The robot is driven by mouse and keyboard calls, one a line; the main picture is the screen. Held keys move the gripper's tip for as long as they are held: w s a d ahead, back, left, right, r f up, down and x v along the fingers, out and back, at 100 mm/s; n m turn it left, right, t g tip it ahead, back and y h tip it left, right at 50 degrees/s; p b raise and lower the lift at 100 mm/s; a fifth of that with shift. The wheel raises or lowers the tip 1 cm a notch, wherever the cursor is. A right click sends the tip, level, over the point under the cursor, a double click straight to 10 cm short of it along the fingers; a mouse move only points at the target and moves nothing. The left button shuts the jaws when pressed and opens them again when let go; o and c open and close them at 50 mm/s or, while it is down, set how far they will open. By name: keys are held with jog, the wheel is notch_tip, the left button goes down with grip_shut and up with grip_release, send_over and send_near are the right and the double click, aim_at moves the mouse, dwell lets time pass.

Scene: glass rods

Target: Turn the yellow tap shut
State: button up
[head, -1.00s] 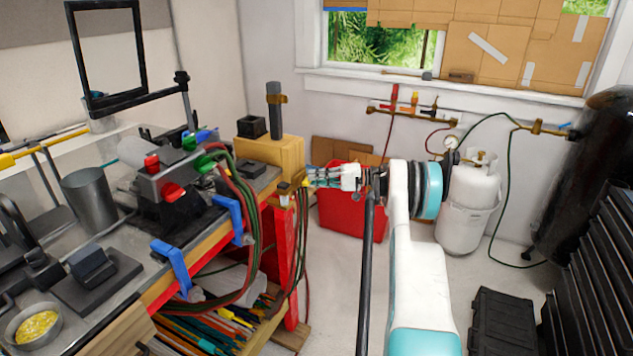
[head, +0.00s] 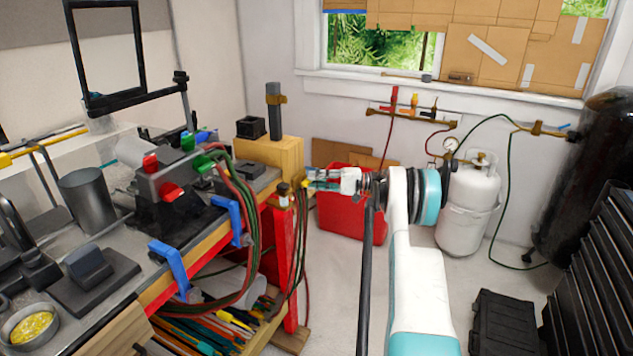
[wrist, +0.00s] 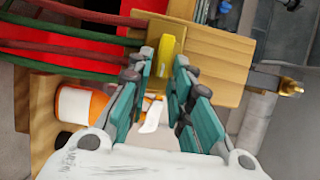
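The yellow tap (wrist: 166,56) shows in the wrist view as a narrow yellow lever near the wooden block at the bench end. My gripper (wrist: 163,65) has its two teal fingers apart, one on each side of the lever. The left finger is close to the lever, and I cannot tell whether it touches. In the head view, the yellow tap (head: 306,184) is a small yellow spot at the fingertips of my gripper (head: 313,180), mostly hidden by the fingers. My arm reaches in from the right.
Red and green hoses (head: 246,215) hang from the bench end beside the gripper. Blue clamps (head: 172,268) grip the bench edge. A red container (head: 350,218) stands on the floor behind the gripper. A white gas cylinder (head: 470,205) stands to the right. A wall manifold (head: 420,115) carries coloured handles.

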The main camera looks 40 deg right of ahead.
dwell(0.3)
jog(key=v, duration=1.2)
dwell(0.3)
